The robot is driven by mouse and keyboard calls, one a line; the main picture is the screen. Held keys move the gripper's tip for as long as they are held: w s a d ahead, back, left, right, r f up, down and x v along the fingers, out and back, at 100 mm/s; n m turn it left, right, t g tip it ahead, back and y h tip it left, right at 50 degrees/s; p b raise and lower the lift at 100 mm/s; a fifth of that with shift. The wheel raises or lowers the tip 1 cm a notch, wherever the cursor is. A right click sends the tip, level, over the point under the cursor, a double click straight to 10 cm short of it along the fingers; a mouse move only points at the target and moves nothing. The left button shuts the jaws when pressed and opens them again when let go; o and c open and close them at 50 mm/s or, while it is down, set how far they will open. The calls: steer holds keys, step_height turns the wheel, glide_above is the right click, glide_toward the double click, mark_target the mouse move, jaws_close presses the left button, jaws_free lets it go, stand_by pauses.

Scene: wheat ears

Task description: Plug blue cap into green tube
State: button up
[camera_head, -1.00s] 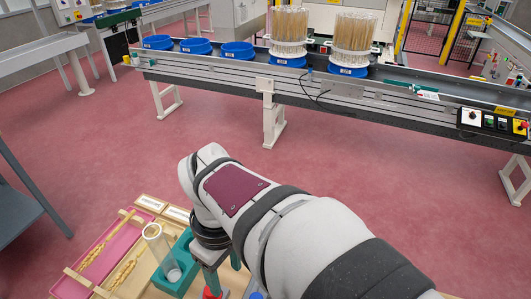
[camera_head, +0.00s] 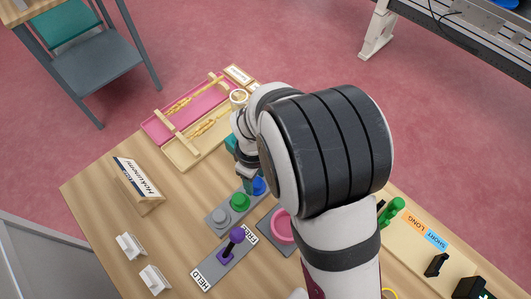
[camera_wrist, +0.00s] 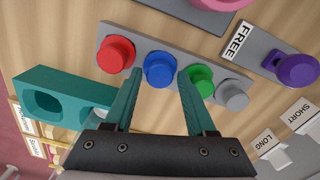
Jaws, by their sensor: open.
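The blue cap (camera_wrist: 159,69) sits in a grey strip (camera_wrist: 143,48) between a red cap (camera_wrist: 115,54) and a green cap (camera_wrist: 199,80), with a grey cap (camera_wrist: 232,95) at the end. In the head view the blue cap (camera_head: 258,187) shows beside my arm. My gripper (camera_wrist: 158,74) is open, its teal fingers on either side of the blue cap, with nothing clamped; contact cannot be told. A teal block (camera_wrist: 60,92) with round holes lies at left in the wrist view.
Pink and cream trays (camera_head: 182,100) with wheat ears lie at the back left. A purple knob (camera_head: 236,236) stands on a plate marked FREE and HELD, near a pink ring (camera_head: 281,227). Green pieces (camera_head: 391,211) stand right of my arm.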

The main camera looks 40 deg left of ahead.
mark_target(256, 181)
jaws_close()
stand_by(0.3)
step_height(256, 181, up, 10)
stand_by(0.4)
